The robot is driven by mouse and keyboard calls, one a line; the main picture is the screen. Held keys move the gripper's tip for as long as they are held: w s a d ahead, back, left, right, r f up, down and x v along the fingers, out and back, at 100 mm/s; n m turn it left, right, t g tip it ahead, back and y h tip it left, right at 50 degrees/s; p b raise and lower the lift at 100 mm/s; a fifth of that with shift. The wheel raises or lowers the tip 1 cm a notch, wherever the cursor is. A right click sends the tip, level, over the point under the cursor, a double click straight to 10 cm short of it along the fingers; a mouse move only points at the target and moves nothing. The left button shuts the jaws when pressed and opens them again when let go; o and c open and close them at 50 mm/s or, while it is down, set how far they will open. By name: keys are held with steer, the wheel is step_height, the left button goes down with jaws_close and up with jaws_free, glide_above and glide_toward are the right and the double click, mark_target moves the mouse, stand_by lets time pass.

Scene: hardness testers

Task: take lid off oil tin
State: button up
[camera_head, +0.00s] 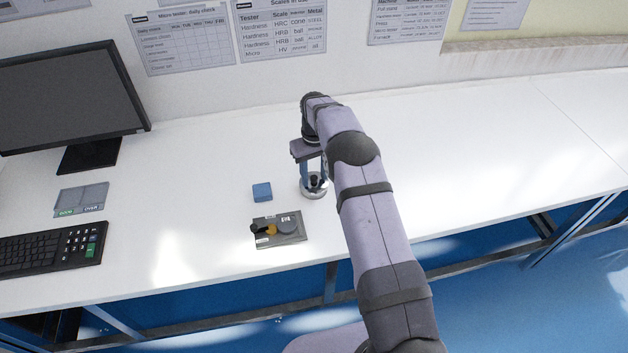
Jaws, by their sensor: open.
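A round silver tin (316,192) stands on the white bench directly below my gripper. A dark knob shows on the middle of its top, on what looks like the lid (314,181). My gripper (313,175) points down with its two blue fingers apart, one on each side of the knob. I cannot tell whether the fingers touch the knob or the lid. Part of the tin's top is hidden by the fingers.
A blue block (262,192) lies left of the tin. A grey tray (292,239) with a dark and yellow item and a grey disc lies nearer the front edge. A monitor (70,95), card (82,199) and keyboard (45,252) are left. The bench (500,140) is clear at right.

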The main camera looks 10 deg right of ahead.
jaws_close()
steer(key=shift+r, duration=0.15)
